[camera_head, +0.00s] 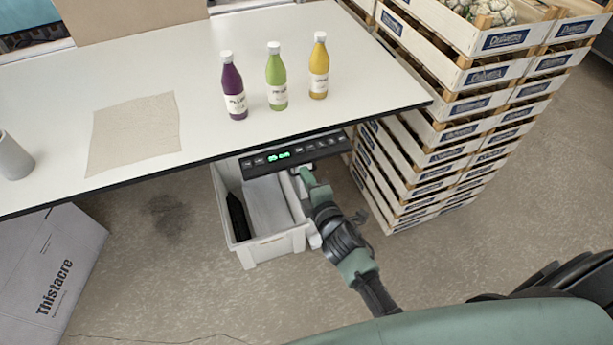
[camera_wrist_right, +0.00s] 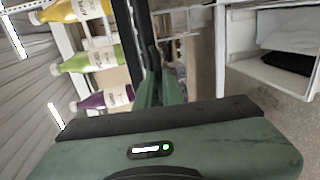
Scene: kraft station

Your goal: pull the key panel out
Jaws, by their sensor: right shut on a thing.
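The key panel (camera_head: 296,152) is a long black bar with a green lit display and a row of keys. It sits just under the front edge of the white table (camera_head: 330,110), sticking out a little past it in the head view. My right gripper (camera_head: 305,174) is at the panel's lower front edge, near its middle, and is shut on it. In the wrist view the green fingers (camera_wrist_right: 162,88) reach toward a thin dark strip beside the table edge; the exact contact is hard to see. My left gripper is not in view.
A grey-white bin (camera_head: 272,247) stands on the floor below the panel. Stacked wooden crates (camera_head: 440,138) stand close on the right. Three bottles, purple (camera_head: 234,92), green (camera_head: 277,82) and yellow (camera_head: 319,72), stand on the table. A box (camera_head: 52,270) is at lower left.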

